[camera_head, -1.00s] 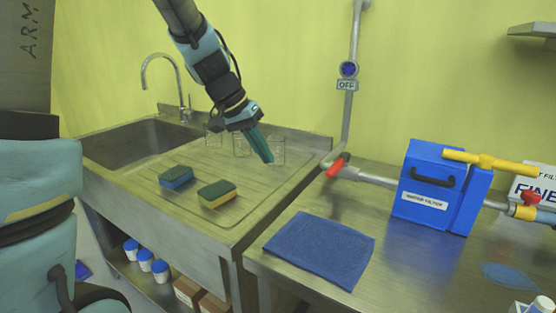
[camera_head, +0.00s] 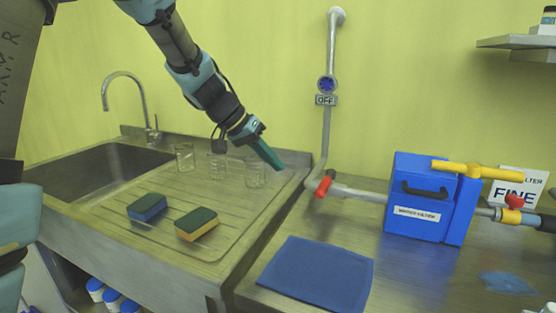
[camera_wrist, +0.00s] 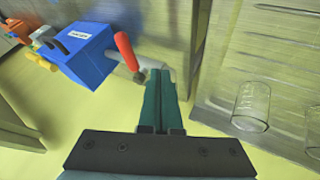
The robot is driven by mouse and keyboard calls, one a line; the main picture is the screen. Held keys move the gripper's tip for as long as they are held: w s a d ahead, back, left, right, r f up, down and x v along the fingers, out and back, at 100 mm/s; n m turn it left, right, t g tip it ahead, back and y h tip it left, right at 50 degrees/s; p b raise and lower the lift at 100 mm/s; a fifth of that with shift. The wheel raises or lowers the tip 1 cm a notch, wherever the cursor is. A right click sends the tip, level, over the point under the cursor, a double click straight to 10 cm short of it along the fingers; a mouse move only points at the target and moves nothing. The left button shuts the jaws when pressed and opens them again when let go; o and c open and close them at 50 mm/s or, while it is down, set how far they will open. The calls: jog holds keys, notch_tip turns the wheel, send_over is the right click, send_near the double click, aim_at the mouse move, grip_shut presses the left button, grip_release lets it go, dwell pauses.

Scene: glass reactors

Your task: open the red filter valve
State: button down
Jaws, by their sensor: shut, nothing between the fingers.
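A red valve handle (camera_head: 325,184) sits on the grey pipe to the left of the blue water filter box (camera_head: 415,208). It also shows in the wrist view (camera_wrist: 126,50), just left of and beyond my fingertips. A second, smaller red valve handle (camera_head: 514,200) sits on the pipe right of the filter. My gripper (camera_head: 280,166) is shut and empty, its teal fingers pointing down and right. It is above the drainboard's right end, left of the nearer red handle and apart from it. In the wrist view my closed fingers (camera_wrist: 160,78) overlap the pipe in the picture.
Several glass beakers (camera_head: 255,174) stand on the drainboard below my arm. Two sponges (camera_head: 197,224) lie nearer. A blue cloth (camera_head: 317,273) lies on the counter before the filter.

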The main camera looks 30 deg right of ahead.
aim_at(326, 183)
jog(key=s+d+f+p, duration=0.4)
jog(key=d+f, duration=0.1)
jog(key=d, duration=0.1)
jog(key=shift+s+d, duration=0.3)
jog(key=shift+s, duration=0.1)
